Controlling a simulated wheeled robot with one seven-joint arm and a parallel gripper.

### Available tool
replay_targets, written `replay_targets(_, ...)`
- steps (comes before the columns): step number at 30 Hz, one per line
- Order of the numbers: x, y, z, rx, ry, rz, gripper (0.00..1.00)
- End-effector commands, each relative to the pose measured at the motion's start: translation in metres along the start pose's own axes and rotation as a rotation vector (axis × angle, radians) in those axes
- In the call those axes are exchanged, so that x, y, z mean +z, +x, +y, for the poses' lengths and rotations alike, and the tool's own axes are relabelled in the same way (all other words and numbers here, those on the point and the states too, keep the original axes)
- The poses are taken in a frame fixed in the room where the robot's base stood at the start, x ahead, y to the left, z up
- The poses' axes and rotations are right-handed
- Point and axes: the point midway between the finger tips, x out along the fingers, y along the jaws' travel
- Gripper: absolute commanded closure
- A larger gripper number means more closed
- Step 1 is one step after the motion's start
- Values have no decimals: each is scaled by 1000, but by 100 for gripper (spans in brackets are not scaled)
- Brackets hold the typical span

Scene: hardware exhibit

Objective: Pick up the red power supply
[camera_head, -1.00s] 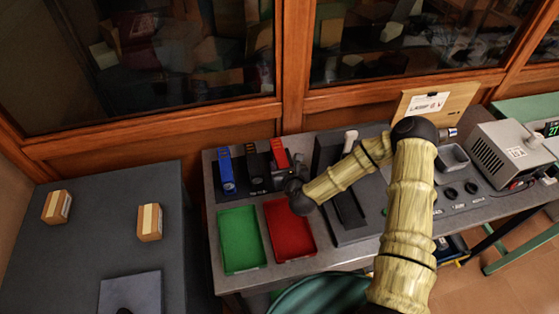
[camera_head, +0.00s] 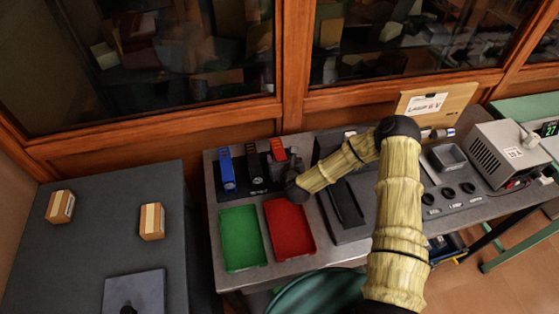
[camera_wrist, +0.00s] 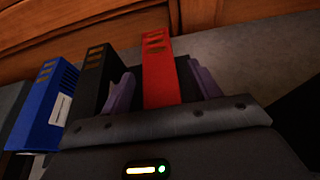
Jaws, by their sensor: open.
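The red power supply (camera_head: 278,149) stands upright at the right end of a row in a black holder at the table's back left. In the wrist view the red power supply (camera_wrist: 160,65) rises between the two purple fingers of my gripper (camera_wrist: 162,85). The fingers are open, with a gap visible on its right side; I cannot tell whether the left finger touches it. In the head view my gripper (camera_head: 288,170) is at the red supply's front, and my wrist hides its lower part.
A black supply (camera_head: 252,160) and a blue supply (camera_head: 226,168) stand to the left, the black one close to my left finger. A green tray (camera_head: 241,238) and a red tray (camera_head: 289,228) lie in front. A wooden-framed glass case (camera_head: 150,125) stands behind.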

Motion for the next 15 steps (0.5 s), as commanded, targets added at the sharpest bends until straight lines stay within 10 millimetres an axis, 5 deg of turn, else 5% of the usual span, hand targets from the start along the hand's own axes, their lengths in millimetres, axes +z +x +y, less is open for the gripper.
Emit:
replay_targets(1, 0, 0, 0, 0, 0, 0, 40)
replay_targets(10, 0, 0, 0, 0, 0, 0, 99)
replay_targets(15, 2, 0, 0, 0, 0, -4, 100)
